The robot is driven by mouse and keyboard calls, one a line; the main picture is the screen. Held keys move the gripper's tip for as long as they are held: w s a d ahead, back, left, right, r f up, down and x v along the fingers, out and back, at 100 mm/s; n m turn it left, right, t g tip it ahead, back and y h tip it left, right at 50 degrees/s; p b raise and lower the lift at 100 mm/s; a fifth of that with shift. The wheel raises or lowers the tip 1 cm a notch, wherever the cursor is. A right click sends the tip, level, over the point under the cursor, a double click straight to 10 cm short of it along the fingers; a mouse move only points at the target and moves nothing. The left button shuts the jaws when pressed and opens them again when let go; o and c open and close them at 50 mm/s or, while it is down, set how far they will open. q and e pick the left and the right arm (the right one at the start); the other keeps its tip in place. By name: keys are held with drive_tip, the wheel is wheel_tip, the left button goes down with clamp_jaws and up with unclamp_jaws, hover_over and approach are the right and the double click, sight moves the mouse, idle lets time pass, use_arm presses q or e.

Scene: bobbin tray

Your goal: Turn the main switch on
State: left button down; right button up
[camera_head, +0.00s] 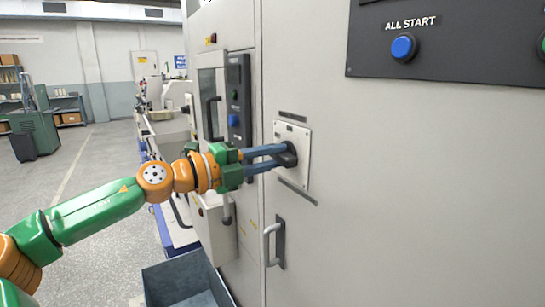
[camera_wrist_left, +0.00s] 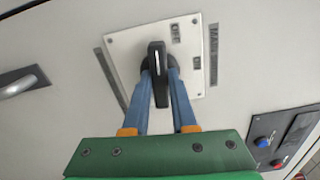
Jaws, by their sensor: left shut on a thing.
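The main switch is a black rotary handle (camera_wrist_left: 159,80) on a pale square plate (camera_wrist_left: 122,42), with OFF and ON labels on the plate. In the wrist view the handle's upper end lies nearer the OFF label than the ON label. In the head view the plate (camera_head: 303,172) is on the grey cabinet front, and the handle is mostly hidden by my fingers. My left gripper (camera_head: 284,155) reaches in from the left. Its blue fingers lie on either side of the handle and are shut on it; the fingertips (camera_wrist_left: 158,64) are close to the plate. My right gripper is not in view.
A dark panel with a blue ALL START button (camera_head: 404,47) is at upper right. A metal door handle (camera_head: 271,244) sits below the switch. A blue bin (camera_head: 185,284) stands on the floor below my arm. Open floor lies to the left.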

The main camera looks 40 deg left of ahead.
use_arm(q)
drive_tip(key=m, duration=1.3)
drive_tip(key=shift+p, duration=0.3)
drive_tip(key=shift+m, duration=2)
drive_tip(key=c, duration=0.7)
unclamp_jaws()
